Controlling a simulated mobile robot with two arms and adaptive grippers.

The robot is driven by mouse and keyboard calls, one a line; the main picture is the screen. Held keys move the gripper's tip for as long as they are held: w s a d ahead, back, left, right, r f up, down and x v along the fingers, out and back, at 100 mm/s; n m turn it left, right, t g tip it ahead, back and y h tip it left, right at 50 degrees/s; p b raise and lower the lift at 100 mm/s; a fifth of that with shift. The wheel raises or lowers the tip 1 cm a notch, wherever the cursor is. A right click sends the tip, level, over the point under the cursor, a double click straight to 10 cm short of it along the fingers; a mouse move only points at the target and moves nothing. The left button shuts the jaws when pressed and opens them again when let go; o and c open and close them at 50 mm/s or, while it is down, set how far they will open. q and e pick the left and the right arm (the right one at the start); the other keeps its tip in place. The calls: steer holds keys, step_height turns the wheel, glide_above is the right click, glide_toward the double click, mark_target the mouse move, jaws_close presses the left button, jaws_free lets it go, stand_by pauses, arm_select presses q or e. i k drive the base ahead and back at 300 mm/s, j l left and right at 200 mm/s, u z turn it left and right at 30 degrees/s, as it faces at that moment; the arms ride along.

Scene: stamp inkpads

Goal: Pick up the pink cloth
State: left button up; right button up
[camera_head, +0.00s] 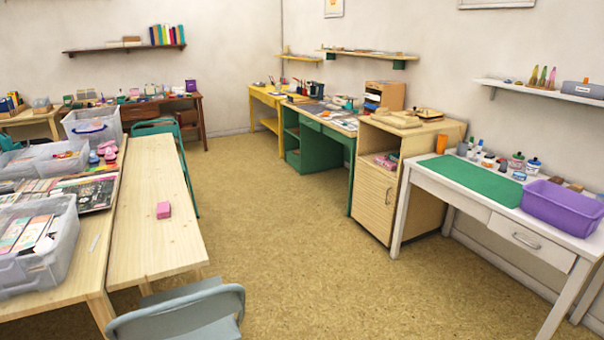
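A small pink item (163,210) lies by itself on the bare light wooden table (155,245) at left. It looks like a small folded block; at this size I cannot tell for sure that it is cloth. More pink items (387,161) sit in the open shelf of the wooden cabinet (375,196) at right of centre, too small to make out. Neither of my grippers is in view.
A grey chair (185,310) stands at the table's near end, and a green chair (158,128) is at its far side. Clear plastic bins (30,272) stand on the left. A white desk (495,205) with a purple bin (562,208) is at right. The floor (290,230) between is clear.

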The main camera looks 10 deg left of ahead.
mark_target(164, 210)
steer(key=i+l+z, duration=0.15)
steer(key=i, duration=0.45)
steer(key=i+l+z, duration=0.1)
steer(key=i+l, duration=0.15)
steer(key=i, duration=0.3)
steer(key=i+l+z, duration=0.15)
steer(key=i, duration=0.45)
